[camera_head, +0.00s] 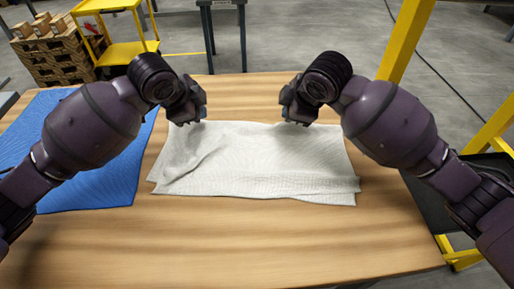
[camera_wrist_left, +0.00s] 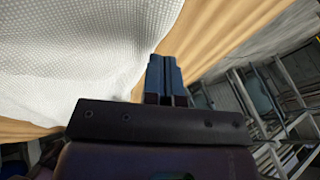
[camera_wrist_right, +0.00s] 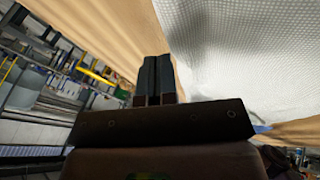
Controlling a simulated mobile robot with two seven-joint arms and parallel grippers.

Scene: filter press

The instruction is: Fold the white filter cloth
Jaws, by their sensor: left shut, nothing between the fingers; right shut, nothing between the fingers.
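The white filter cloth (camera_head: 258,160) lies on the wooden table in the head view, as a wide strip with layered edges along its front and right side. Its left part is wrinkled. My left gripper (camera_head: 187,120) is at the cloth's far left corner, and its shut, empty fingers show beside the cloth in the left wrist view (camera_wrist_left: 163,75). My right gripper (camera_head: 299,121) is at the far edge, right of the middle; its fingers are shut and empty in the right wrist view (camera_wrist_right: 156,78). The cloth also fills much of both wrist views.
A blue cloth (camera_head: 110,185) lies on the table's left side, partly under my left arm. The wooden table (camera_head: 250,240) is clear in front of the white cloth. A yellow frame (camera_head: 405,40) stands beyond the right edge. Pallets (camera_head: 55,55) and a yellow cart (camera_head: 125,25) stand behind.

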